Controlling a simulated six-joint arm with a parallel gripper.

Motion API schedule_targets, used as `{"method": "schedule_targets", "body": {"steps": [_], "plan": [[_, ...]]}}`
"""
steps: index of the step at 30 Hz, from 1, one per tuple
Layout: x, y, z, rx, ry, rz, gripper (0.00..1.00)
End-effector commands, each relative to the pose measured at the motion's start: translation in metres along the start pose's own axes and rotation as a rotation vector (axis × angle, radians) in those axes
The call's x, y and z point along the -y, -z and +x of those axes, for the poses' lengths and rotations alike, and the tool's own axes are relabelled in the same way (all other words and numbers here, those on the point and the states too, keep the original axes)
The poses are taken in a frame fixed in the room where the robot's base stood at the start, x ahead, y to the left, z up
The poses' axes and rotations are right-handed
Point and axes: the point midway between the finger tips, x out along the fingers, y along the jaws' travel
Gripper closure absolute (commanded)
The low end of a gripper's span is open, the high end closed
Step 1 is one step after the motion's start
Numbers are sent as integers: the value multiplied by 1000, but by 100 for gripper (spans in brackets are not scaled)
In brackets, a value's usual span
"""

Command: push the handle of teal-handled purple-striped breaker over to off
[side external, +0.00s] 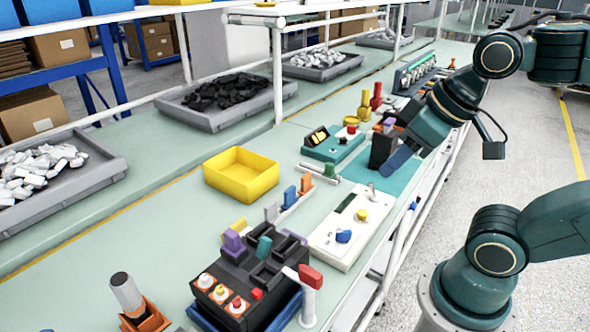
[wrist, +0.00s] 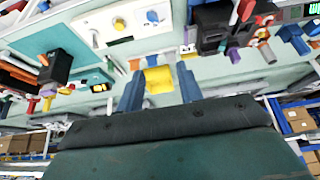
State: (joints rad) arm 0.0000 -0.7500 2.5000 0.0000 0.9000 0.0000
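A teal handle (side external: 264,246) stands up among dark slots on a black block (side external: 222,258) at the front, beside a purple one (side external: 233,241); I cannot make out a purple stripe. Another upright black breaker-like block (side external: 381,150) stands at the teal mat (side external: 374,186), close to my gripper (side external: 392,170). It also shows at the left of the wrist view (wrist: 58,66); its handle and stripe colours are unclear. My gripper (wrist: 159,92) is open and empty in the wrist view, its blue fingers wide apart, above the bench and away from the front block.
A yellow tray (side external: 242,188) lies left of a white panel (side external: 340,240) with blue and yellow knobs. A teal box (side external: 333,144) and several coloured upright pieces stand near the mat. Grey bins (side external: 215,120) line the back. Bare bench shows left of the yellow tray.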

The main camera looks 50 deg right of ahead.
Motion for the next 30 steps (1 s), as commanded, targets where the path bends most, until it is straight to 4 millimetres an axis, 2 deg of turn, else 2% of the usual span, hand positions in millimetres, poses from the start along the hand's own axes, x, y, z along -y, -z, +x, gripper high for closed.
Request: {"method": "schedule_targets", "body": {"steps": [8,14,20,30], "plan": [[2,3,0,5,6,-20,62],[13,18,2,35,47,-139,62],[33,46,8,83,137,-374,62],[68,94,30,131,348,-840,62]]}}
